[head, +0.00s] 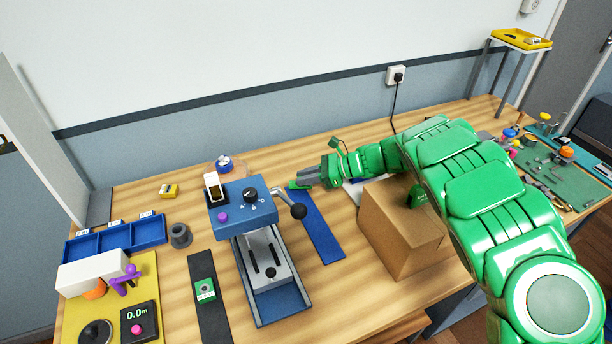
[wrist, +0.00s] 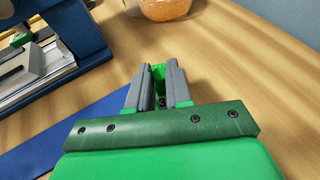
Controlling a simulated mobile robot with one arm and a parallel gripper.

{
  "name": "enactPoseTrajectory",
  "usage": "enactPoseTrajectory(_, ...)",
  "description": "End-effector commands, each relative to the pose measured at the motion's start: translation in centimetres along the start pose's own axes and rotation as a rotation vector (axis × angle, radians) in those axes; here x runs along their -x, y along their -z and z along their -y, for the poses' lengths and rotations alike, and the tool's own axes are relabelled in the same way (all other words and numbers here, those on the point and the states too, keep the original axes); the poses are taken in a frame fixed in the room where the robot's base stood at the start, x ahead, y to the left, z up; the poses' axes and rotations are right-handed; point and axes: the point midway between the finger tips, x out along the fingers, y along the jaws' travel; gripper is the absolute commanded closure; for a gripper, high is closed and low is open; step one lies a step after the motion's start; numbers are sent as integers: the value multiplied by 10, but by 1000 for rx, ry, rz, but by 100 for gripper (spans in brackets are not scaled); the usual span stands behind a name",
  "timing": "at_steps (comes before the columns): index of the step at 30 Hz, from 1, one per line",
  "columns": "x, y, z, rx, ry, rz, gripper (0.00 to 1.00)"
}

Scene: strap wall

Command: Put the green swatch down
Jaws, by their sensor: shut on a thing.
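My gripper (head: 308,180) is over the table to the right of the blue machine, near the far end of a flat blue strip (head: 322,232). It is shut on a small green piece, the green swatch (wrist: 158,71), which shows between the grey fingertips in the wrist view. The fingers hide most of the swatch. In the head view a bit of green shows at the fingertips, and I cannot tell whether it touches the table. The blue strip also lies to the left of the gripper in the wrist view (wrist: 62,132).
The blue machine (head: 245,206) with a black-knobbed lever (head: 298,211) stands just left of the gripper. A cardboard box (head: 395,235) stands to the right, under my arm. A round container (head: 222,163) is behind the machine. Bare wood lies beyond the fingertips.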

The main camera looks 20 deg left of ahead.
Motion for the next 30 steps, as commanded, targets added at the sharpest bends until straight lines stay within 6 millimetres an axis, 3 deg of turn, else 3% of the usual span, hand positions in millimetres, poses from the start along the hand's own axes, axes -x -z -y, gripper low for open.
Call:
enactPoseTrajectory(1, 0, 0, 0, 0, 0, 0, 76)
enactPoseTrajectory(5, 0, 0, 0, 0, -1, 0, 56)
enactPoseTrajectory(6, 0, 0, 0, 0, -1, 0, 55)
enactPoseTrajectory(23, 3, -12, 0, 3, -3, 0, 55)
enactPoseTrajectory(30, 23, -12, 1, 2, 0, -1, 55)
